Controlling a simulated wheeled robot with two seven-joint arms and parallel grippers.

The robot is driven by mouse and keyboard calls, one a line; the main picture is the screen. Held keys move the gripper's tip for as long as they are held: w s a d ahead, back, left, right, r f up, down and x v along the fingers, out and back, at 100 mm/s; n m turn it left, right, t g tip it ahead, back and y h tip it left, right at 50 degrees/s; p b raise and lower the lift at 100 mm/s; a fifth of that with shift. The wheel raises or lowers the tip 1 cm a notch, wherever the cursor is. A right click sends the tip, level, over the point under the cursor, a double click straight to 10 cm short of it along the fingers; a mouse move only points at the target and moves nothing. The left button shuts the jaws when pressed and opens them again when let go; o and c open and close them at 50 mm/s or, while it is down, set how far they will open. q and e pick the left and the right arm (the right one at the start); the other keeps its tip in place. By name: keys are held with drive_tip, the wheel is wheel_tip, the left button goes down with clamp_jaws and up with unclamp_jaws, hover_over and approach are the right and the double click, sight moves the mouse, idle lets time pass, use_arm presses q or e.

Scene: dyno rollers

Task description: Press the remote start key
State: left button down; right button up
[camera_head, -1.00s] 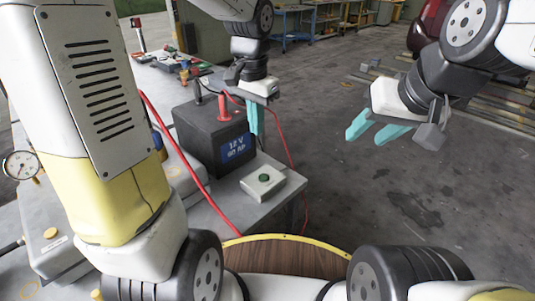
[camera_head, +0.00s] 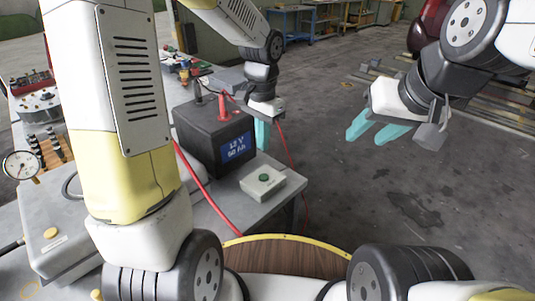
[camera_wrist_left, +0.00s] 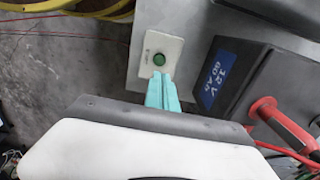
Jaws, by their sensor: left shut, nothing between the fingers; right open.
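The remote start key is a round green button (camera_head: 264,177) on a small pale box (camera_head: 262,188) at the table's edge. The green button (camera_wrist_left: 160,59) and its box (camera_wrist_left: 148,47) also show in the left wrist view. My left gripper (camera_head: 262,135) has its teal fingers shut with nothing between them, beside the battery and beyond the box. In the left wrist view its fingertips (camera_wrist_left: 161,75) appear just below the button; I cannot tell the height between them. My right gripper (camera_head: 367,136) is open and empty, away to the right over the floor.
A dark 12 V battery (camera_head: 215,140) with red and black terminals stands next to the box, with red cables (camera_head: 202,187) around it. A pressure gauge (camera_head: 20,165) and tools lie on the grey table at the left. Open floor (camera_head: 350,205) lies to the right.

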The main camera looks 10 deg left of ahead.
sight(263, 176)
use_arm(q)
wheel_tip(263, 176, down, 10)
drive_tip(key=shift+f, duration=0.15)
idle(0.4)
